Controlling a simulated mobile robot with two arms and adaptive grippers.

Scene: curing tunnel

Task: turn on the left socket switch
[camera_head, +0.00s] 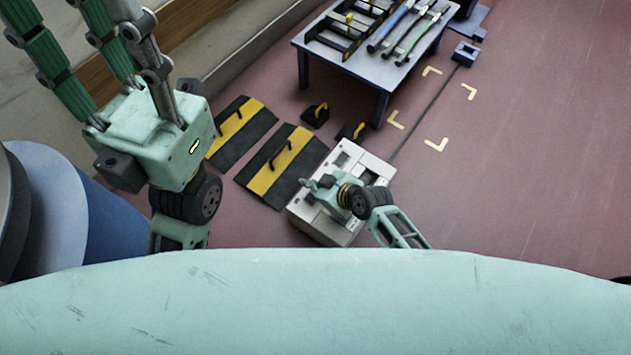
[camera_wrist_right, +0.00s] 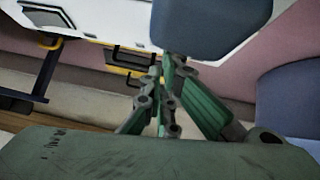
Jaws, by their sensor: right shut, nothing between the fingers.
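A white box-shaped unit (camera_head: 363,160) with dark and grey patches on its top stands on the floor in the head view. I cannot make out the left socket switch for certain. My right gripper (camera_head: 309,184) is shut and empty over this unit, pointing left and covering part of its top. I cannot tell whether it touches it. In the right wrist view its fingers (camera_wrist_right: 168,62) come together below a blue-grey block (camera_wrist_right: 210,22), which hides what lies beyond. My left gripper (camera_head: 50,25) points up at the upper left, far from the unit, its tips cut off by the frame.
Black-and-yellow plates (camera_head: 282,165) with handles lie left of the unit. A blue-grey table (camera_head: 372,80) with tools stands behind it. A cable runs to a small blue block (camera_head: 466,53). Yellow corner marks (camera_head: 436,145) are on the floor. The red floor at right is clear.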

